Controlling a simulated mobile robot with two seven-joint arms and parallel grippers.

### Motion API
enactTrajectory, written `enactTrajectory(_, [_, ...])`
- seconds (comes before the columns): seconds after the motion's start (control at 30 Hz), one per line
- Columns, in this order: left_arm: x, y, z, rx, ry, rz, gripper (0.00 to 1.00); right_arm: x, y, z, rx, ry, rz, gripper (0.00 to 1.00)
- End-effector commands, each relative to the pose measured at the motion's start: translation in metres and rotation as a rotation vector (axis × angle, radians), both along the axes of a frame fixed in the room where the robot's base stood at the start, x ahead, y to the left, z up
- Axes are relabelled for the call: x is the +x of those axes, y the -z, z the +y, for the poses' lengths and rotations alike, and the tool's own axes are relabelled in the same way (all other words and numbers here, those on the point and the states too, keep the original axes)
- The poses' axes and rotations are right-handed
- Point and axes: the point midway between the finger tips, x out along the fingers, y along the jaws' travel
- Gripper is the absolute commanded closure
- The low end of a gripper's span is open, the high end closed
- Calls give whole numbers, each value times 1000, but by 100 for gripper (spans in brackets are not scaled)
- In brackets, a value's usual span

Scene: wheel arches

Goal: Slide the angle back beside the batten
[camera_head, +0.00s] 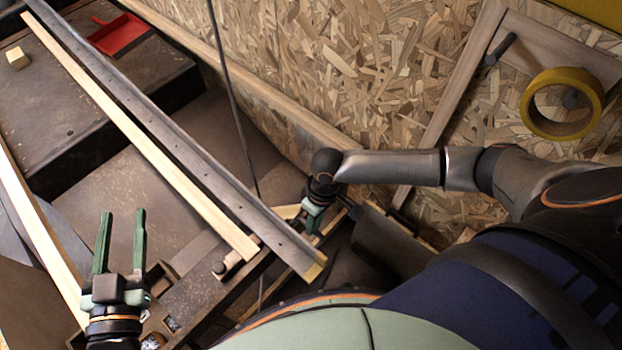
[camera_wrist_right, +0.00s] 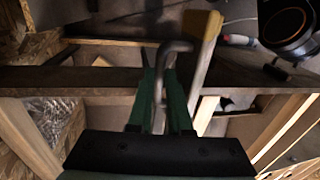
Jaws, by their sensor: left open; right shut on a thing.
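The angle (camera_head: 192,155) is a long dark grey strip with small holes and a yellowish near end. It slants from the top left down to the middle. The batten (camera_head: 150,152) is a pale wooden strip lying left of it, nearly parallel, with a narrow gap between them. My left gripper (camera_head: 121,218) is open and empty, left of the batten's near end. My right gripper (camera_head: 312,222) is right of the angle's near end. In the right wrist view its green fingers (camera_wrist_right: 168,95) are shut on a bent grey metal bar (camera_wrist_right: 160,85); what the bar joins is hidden.
A dark raised box (camera_head: 75,110) is at the left, with a red tray (camera_head: 119,34) and a small wood block (camera_head: 17,58). A thin dark cable (camera_head: 232,95) hangs behind the angle. A chipboard wall (camera_head: 350,75) bounds the right, with yellow tape (camera_head: 535,122) on a peg.

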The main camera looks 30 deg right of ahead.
Motion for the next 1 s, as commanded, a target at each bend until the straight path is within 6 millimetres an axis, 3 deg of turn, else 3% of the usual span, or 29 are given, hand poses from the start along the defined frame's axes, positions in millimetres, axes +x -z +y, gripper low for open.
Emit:
enactTrajectory(0.13, [0,0,0,-1,0,-2,50,1,-1,0,1,0,-2,100])
enactTrajectory(0.17, [0,-1,0,-1,0,-2,50,1,-1,0,0,0,-1,79])
enactTrajectory(0.4, [0,-1,0,-1,-1,-3,50,-1,0,0,0,-1,3,53])
enactTrajectory(0.73, [0,4,0,-1,3,-4,50,-2,2,3,1,-1,6,53])
enactTrajectory(1.0, [0,38,0,-1,2,-4,50,-3,6,28,16,8,5,53])
